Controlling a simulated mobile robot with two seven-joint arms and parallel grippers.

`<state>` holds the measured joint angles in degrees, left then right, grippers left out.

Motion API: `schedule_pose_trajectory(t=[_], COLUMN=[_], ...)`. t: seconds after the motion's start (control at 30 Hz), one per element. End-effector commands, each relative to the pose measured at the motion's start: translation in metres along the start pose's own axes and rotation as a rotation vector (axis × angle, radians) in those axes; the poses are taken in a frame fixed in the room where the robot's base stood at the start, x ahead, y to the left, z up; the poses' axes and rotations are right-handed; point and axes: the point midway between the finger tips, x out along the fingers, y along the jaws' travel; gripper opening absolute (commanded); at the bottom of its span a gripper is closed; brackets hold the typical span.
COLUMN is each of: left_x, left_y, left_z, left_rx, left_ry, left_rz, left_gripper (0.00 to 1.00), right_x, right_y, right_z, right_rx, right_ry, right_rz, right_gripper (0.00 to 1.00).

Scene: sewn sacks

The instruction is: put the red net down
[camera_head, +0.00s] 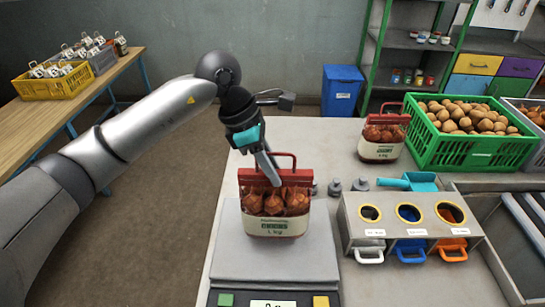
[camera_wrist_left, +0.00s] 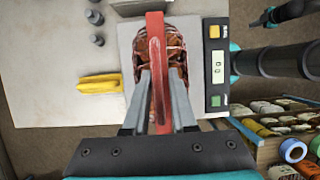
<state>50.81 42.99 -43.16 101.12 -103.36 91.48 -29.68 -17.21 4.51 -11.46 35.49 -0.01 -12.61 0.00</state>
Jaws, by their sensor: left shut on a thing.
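The red net (camera_head: 275,202) is a pack of reddish-brown round produce with a red top band, red handle and a pale "1 kg" label. It is upright over the plate of the scale (camera_head: 240,262); I cannot tell whether it touches the plate. My left gripper (camera_head: 271,176) reaches down from above and is shut on the net's red top. In the left wrist view, the fingers (camera_wrist_left: 158,98) close on the red handle band (camera_wrist_left: 155,50), with the produce below. Dark parts of my right arm seem to show at the right of that view; its fingers are unclear.
Small grey weights (camera_head: 335,187) and a teal scoop (camera_head: 410,181) lie behind and right of the scale. A rack with three round openings (camera_head: 410,222) stands at right. A similar red-topped pack (camera_head: 382,137) and a green crate (camera_head: 463,153) stand behind. A yellow object (camera_wrist_left: 100,83) lies beyond the scale.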

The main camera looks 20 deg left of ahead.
Motion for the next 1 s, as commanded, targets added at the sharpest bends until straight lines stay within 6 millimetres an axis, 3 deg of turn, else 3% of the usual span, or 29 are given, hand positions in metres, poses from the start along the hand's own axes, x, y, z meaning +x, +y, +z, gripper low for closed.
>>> schedule_pose_trajectory(t=[0.2,0.57,0.6,0.83,1.0], left_x=[0.022,0.025,0.027,0.026,0.026], left_y=[0.001,0.001,0.0,0.0,0.0], left_z=[-0.008,-0.009,-0.011,-0.011,-0.011], left_rx=[0.001,0.002,0.0,0.0,0.0], left_ry=[-0.005,-0.005,0.001,0.001,0.001], left_rz=[0.003,0.005,-0.001,0.0,0.0], left_gripper=[0.0,0.0,0.27,0.53,0.55], right_x=[-0.004,0.0,0.0,-0.001,-0.001], right_y=[0.0,0.001,0.001,0.001,0.001], right_z=[-0.001,-0.001,-0.001,-0.001,-0.001], right_rx=[0.0,0.0,0.0,0.0,0.0], right_ry=[0.001,0.002,0.002,0.002,0.002], right_rz=[0.0,0.001,0.001,0.001,0.001], right_gripper=[0.0,0.0,0.0,0.0,0.0])
